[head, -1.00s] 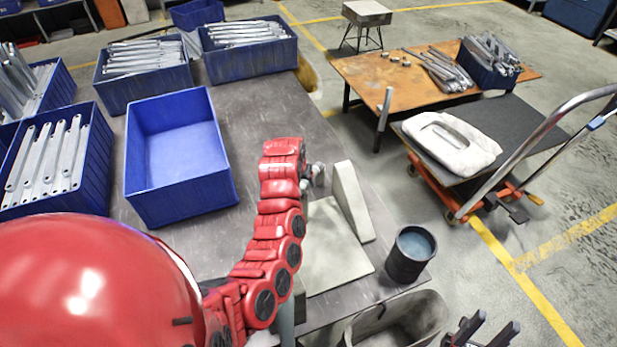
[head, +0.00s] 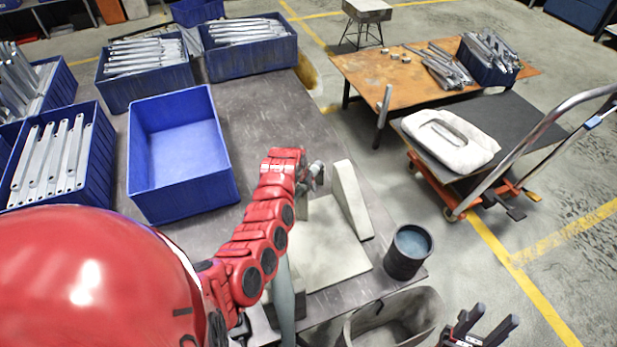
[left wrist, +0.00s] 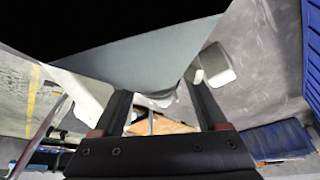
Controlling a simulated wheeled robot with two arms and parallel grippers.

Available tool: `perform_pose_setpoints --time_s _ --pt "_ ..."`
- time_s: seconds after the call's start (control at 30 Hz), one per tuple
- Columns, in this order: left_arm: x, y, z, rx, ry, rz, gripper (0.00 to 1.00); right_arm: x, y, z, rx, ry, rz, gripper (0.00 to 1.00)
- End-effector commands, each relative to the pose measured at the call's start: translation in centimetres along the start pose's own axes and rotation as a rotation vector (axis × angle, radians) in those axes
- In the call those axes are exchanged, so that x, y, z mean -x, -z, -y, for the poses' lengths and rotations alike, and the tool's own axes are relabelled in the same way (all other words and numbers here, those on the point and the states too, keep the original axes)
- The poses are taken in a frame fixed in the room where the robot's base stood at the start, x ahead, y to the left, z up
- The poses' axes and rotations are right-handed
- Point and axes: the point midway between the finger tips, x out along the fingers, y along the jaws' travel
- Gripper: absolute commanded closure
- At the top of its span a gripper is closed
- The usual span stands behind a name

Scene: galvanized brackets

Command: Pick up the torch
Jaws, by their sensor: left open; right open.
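A small grey, rounded metal object (head: 316,176), which may be the torch, shows at the far end of my red left arm in the head view. It is partly hidden by the arm, so its shape is unclear. My left gripper (left wrist: 160,92) is open in the left wrist view, its two dark fingers apart. Its fingers are hidden behind the red wrist in the head view. Pale shapes show between and beside the fingers, but I cannot tell which is the torch. My right gripper (head: 485,328) is open and empty at the bottom right, away from the bench.
A pale angle fixture (head: 352,202) with an upright wedge stands right of my left arm. A dark cup (head: 405,262) stands at the bench edge, above a grey bin (head: 425,312). An empty blue crate (head: 215,186) and several filled blue crates stand left and behind.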

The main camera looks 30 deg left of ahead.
Motion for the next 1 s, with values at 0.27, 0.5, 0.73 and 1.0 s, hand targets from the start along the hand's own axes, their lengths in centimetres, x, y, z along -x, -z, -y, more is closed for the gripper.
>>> perform_pose_setpoints --time_s 0.27,0.5,0.73,1.0 --pt "0.01 -0.01 -0.02 0.0 0.0 0.0 0.71 0.0 0.0 0.0 0.0 0.0 0.0 0.55" --pt "0.02 -0.01 -0.02 -0.001 0.0 0.001 1.0 0.0 0.0 0.0 0.0 0.0 0.0 0.55" --pt "0.04 0.02 -0.03 -0.001 0.0 0.0 1.0 0.0 0.0 0.0 0.0 0.0 0.0 0.55" --pt "0.62 0.37 -0.01 -0.001 0.0 -0.002 1.0 0.56 -0.1 0.03 0.0 0.0 0.0 0.55"
